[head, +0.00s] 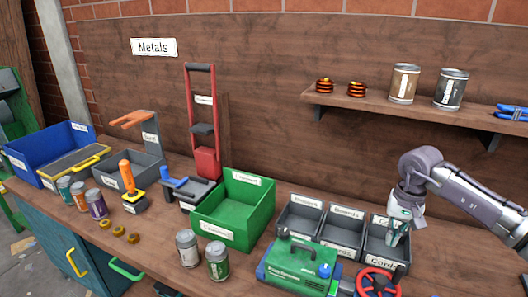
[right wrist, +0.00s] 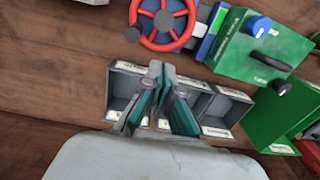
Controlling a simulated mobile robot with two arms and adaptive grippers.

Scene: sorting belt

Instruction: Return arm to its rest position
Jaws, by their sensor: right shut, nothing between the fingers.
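My right arm (head: 470,197) comes in from the right edge in the head view. My right gripper (head: 396,238) points down at the rightmost small grey bin, labelled Cords (head: 376,245). It is shut and empty. In the right wrist view the gripper (right wrist: 165,90) shows in front of the row of grey bins (right wrist: 125,87). I cannot tell whether the fingertips are inside the bin or above it. My left arm and gripper are not in view.
A green machine (head: 292,268) and a red handwheel (head: 378,285) stand in front of the bins. A green crate (head: 262,205) is to their left. A shelf (head: 345,99) with cans and copper coils overhangs behind. Bare bench lies right of the bins.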

